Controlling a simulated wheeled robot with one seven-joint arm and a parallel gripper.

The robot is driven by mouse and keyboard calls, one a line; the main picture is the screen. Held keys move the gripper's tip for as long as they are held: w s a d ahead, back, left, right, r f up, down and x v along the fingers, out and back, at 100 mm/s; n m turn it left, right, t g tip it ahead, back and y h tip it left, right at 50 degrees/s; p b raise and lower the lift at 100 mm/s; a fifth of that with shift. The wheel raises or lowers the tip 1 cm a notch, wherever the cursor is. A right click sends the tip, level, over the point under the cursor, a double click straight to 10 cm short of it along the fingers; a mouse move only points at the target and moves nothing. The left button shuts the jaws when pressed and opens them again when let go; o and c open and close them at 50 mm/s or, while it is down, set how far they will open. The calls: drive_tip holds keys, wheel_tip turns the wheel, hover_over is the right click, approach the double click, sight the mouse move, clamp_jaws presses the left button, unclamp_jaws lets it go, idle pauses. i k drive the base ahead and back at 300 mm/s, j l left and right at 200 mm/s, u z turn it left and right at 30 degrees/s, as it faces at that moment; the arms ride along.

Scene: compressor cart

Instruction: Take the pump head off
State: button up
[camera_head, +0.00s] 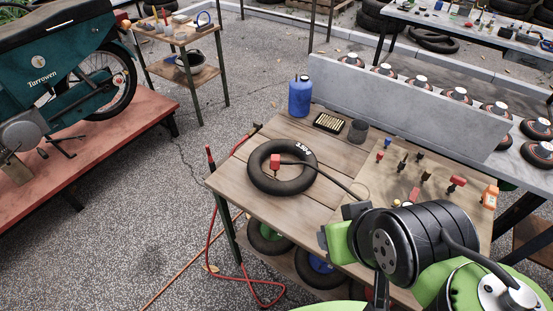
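The pump head (275,161) is a small red block on the end of a black hose (325,168). It sits at the inner upper edge of a black inner tube (256,177) lying on the wooden cart top (235,180). The valve under it is hidden, so I cannot see how it is fixed. My gripper (338,224) is over the front edge of the cart, to the lower right of the tube. Its two dark fingers stand apart with nothing visible between them. It is clear of the pump head.
A blue bottle (299,97), a dark tray of small brass-coloured parts (328,123) and a dark cup (358,131) stand at the back. Several small red and black fittings lie to the right on a board. A red hose (213,225) hangs at the cart's left.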

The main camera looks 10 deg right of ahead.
sight(275, 161)
drive_tip(key=i+j+u, duration=0.7)
drive_tip(key=i, duration=0.25)
